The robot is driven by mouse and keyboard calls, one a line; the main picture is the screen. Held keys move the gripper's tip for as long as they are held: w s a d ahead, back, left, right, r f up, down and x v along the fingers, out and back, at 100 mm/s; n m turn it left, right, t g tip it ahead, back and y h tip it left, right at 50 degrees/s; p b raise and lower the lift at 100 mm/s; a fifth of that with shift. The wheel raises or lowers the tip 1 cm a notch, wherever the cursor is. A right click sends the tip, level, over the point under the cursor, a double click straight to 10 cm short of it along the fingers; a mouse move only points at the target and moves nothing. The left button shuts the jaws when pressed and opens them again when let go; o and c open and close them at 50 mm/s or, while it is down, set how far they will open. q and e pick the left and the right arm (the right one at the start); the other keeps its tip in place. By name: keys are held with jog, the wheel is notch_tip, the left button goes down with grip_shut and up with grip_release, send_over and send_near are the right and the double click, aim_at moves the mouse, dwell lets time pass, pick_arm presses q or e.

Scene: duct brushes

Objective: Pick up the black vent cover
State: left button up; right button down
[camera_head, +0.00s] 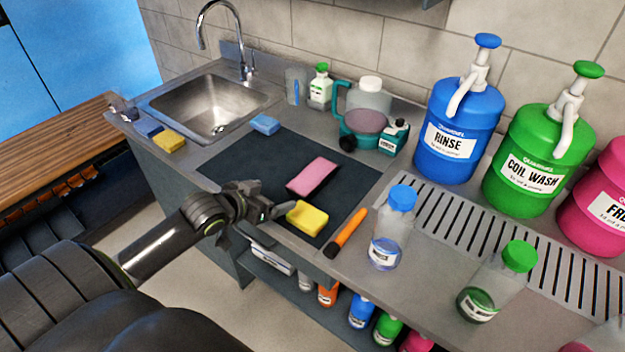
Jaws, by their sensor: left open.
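I cannot make out a clear black vent cover in the head view. A flat dark mat (245,165) lies on the grey counter. A pink sponge with a dark underside (314,176) and a yellow sponge (307,217) lie on the mat. My left gripper (277,211) is open at the counter's front edge, just left of the yellow sponge. Its fingers partly overlap the mat in the picture, and I see nothing held between them. My right gripper does not show.
An orange-handled tool (347,233), a blue-capped bottle (388,232) and a green-capped bottle (497,282) are on the right. Large blue (458,130) and green (537,155) pump jugs stand behind a slotted drain (475,225). The sink (215,105) is at back left.

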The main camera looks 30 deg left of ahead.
pick_arm(q)
send_near(312, 176)
jog(key=w+f, duration=0.2)
jog(key=shift+w+d+f+p, duration=0.1)
jog(key=shift+w+f+p, duration=0.2)
jog(key=shift+p, duration=0.1)
jog(key=shift+w, duration=0.65)
jog(key=shift+p+x, duration=0.5)
jog(key=shift+x, duration=1.55)
jog(key=shift+r, duration=0.1)
jog(key=c, duration=1.3)
